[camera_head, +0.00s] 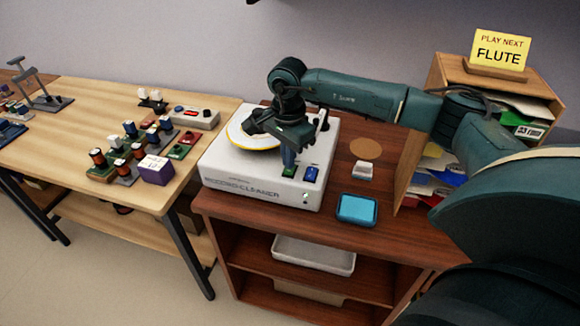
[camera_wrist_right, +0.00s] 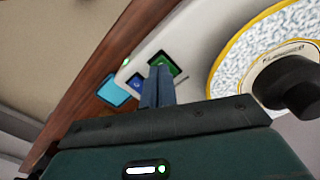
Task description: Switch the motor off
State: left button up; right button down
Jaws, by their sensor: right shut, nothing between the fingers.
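The white record cleaner (camera_head: 225,165) stands on the dark red-brown cabinet. On its front right corner are a green switch (camera_head: 289,171) and a blue switch (camera_head: 311,174). The right wrist view also shows the green switch (camera_wrist_right: 168,63), the blue switch (camera_wrist_right: 131,86) and a small lit green lamp (camera_wrist_right: 127,62). My right gripper (camera_head: 290,160) is shut and empty, pointing down over the green switch. Its fingers (camera_wrist_right: 158,75) partly cover that switch; I cannot tell whether they touch it. My left gripper is not in view.
A platter (camera_head: 246,140) with a yellow rim sits on the cleaner. A light-blue tray (camera_head: 357,209) and a small white-topped block (camera_head: 364,170) lie to the right. A wooden shelf with papers and a yellow "FLUTE" sign (camera_head: 500,50) stands behind right. A pale table (camera_head: 75,130) is left.

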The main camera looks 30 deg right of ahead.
jog(key=shift+f+b, duration=0.65)
jog(key=shift+f, duration=0.15)
dwell(0.7)
jog(key=shift+f, duration=0.25)
jog(key=shift+r+p, duration=2)
jog(key=shift+r, duration=1.6)
jog(key=shift+f, duration=0.1)
